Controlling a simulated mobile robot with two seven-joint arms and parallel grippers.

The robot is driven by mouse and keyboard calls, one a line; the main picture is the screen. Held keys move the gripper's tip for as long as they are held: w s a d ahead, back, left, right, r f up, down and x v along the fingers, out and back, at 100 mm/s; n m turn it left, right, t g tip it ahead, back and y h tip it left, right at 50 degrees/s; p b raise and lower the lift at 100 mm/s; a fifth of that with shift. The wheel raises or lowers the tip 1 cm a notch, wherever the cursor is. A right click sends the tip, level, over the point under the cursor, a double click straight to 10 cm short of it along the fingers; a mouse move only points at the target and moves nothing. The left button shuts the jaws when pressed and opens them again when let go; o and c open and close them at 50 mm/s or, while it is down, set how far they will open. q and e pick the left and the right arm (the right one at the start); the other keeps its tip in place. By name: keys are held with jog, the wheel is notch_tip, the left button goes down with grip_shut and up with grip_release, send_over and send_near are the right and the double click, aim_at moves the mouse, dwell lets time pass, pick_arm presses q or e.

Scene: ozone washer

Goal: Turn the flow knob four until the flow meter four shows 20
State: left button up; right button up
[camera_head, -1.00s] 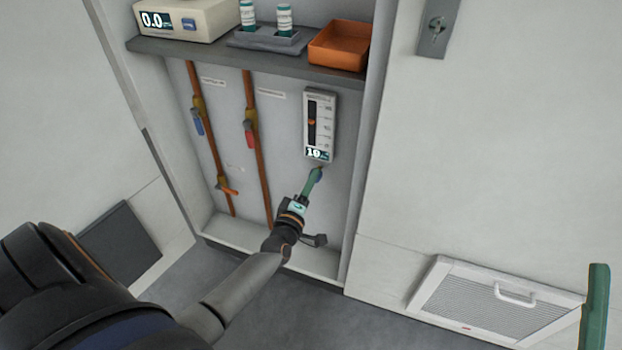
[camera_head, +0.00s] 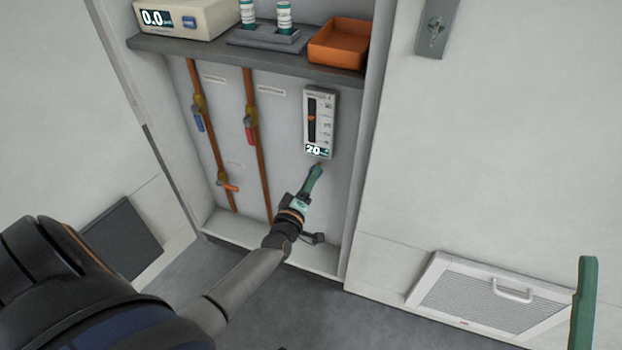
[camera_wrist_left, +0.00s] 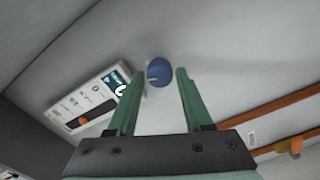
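The flow meter (camera_head: 329,123) is a white upright box on the cabinet's back panel; its display reads 20 in the head view. The meter also shows in the left wrist view (camera_wrist_left: 89,103), tilted, its digits hard to read there. The round blue flow knob (camera_wrist_left: 160,74) sits just below the meter. My left gripper (camera_wrist_left: 160,73) is open, its green fingers on either side of the knob with small visible gaps. In the head view, the left gripper (camera_head: 318,167) hides most of the knob. One green finger of my right gripper (camera_head: 585,300) shows at the lower right; its opening is unclear.
A grey shelf (camera_head: 215,53) above holds a white device (camera_head: 185,18) reading 0.0, a vial rack and an orange tray (camera_head: 339,43). Two orange pipes with blue and red valve handles run left of the meter. A vent (camera_head: 490,300) is on the right wall.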

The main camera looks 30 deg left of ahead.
pick_arm(q)
jog(key=shift+o, duration=1.4)
pick_arm(e)
jog(key=shift+s+r, duration=0.1)
pick_arm(q)
jog(key=p+v, duration=0.3)
jog(key=v, duration=0.9)
jog(key=shift+s, duration=0.25)
pick_arm(e)
jog(key=w+f+m+g+h, duration=0.2)
jog(key=w+f+m+h, duration=0.1)
jog(key=f, duration=0.4)
jog(key=w+d+f+m+g+h, duration=0.1)
jog(key=w+f+m+g+h, duration=0.1)
jog(key=f, duration=0.6)
jog(key=shift+w+d+m+h, duration=0.2)
jog(key=shift+w+m+h, duration=0.3)
jog(key=shift+h, duration=0.9)
pick_arm(q)
jog(key=shift+d+r, duration=0.1)
jog(key=shift+d, duration=0.1)
pick_arm(e)
jog(key=shift+r, duration=0.1)
